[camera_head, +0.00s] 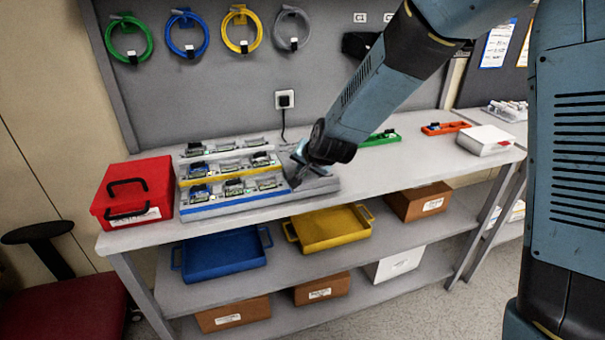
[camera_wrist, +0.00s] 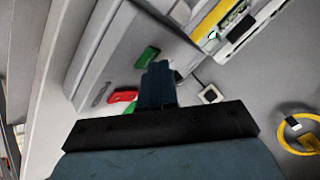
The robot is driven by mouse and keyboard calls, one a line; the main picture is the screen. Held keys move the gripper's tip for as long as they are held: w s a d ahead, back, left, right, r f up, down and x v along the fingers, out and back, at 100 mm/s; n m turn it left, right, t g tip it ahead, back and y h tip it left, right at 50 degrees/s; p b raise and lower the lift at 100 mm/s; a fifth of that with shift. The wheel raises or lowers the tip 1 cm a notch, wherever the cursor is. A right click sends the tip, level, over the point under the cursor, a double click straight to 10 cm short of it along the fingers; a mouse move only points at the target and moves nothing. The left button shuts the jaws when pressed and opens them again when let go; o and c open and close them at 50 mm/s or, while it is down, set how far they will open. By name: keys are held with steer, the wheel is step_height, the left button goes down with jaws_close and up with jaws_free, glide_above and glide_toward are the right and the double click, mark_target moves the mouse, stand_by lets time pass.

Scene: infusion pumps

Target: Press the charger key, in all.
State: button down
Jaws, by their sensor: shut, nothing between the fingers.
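The charger (camera_head: 240,204) is a tiered grey rack on the table, with coloured strips and several small pumps on its tiers. My gripper (camera_head: 297,172) is shut and empty at its right end, beside a grey sloped block. In the wrist view, the shut fingers (camera_wrist: 158,72) overlap a grey face. A green key-like patch (camera_wrist: 147,57) shows close beside the fingertips. A red key-like patch (camera_wrist: 122,97) lies to their left. I cannot tell which is the charger key, or whether the tips touch anything. The charger edge also shows at upper right (camera_wrist: 240,27).
A red case (camera_head: 132,190) stands left of the charger. A green tray (camera_head: 382,138), an orange tray (camera_head: 445,128) and a white box (camera_head: 484,140) are on the right. A wall socket (camera_head: 284,100) with a cable is behind. Free table lies in front right of my gripper.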

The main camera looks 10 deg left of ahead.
stand_by(0.6)
steer(key=shift+r, duration=0.7)
steer(key=shift+r, duration=2.5)
